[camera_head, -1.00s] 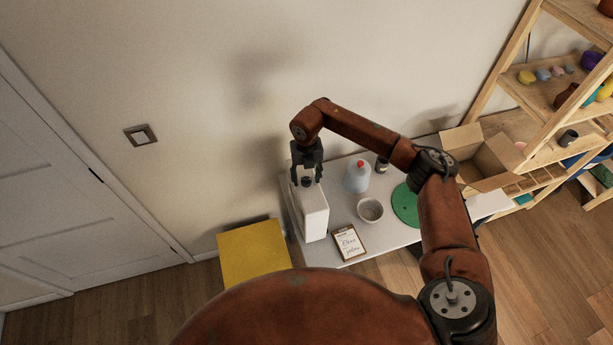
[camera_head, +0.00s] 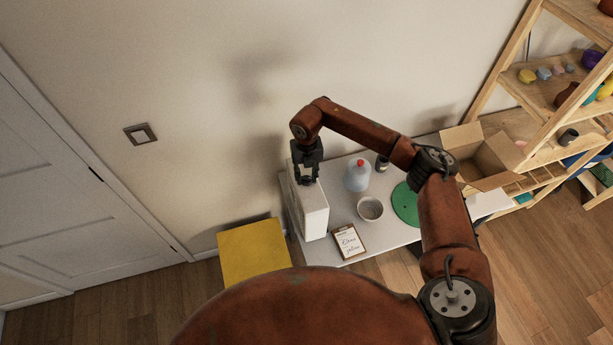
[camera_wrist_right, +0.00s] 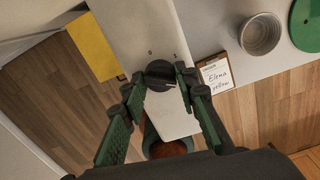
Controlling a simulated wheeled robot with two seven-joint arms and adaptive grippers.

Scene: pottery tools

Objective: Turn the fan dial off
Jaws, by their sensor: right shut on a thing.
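The fan (camera_head: 313,211) is a white box standing at the left end of the white table. Its black dial (camera_wrist_right: 160,74) is on the top face, with small marks beside it in the right wrist view. My right gripper (camera_wrist_right: 157,80) is shut on the dial, with a finger on either side of it. In the head view my right gripper (camera_head: 306,180) reaches down onto the fan's top and hides most of the dial. My left gripper is not in view.
On the white table (camera_head: 398,236) are a bottle with a red cap (camera_head: 357,176), a grey bowl (camera_head: 370,209), a green disc (camera_head: 406,204) and a clipboard (camera_head: 347,242). A yellow block (camera_head: 253,253) stands left of the table. A cardboard box (camera_head: 482,160) and wooden shelves are at right.

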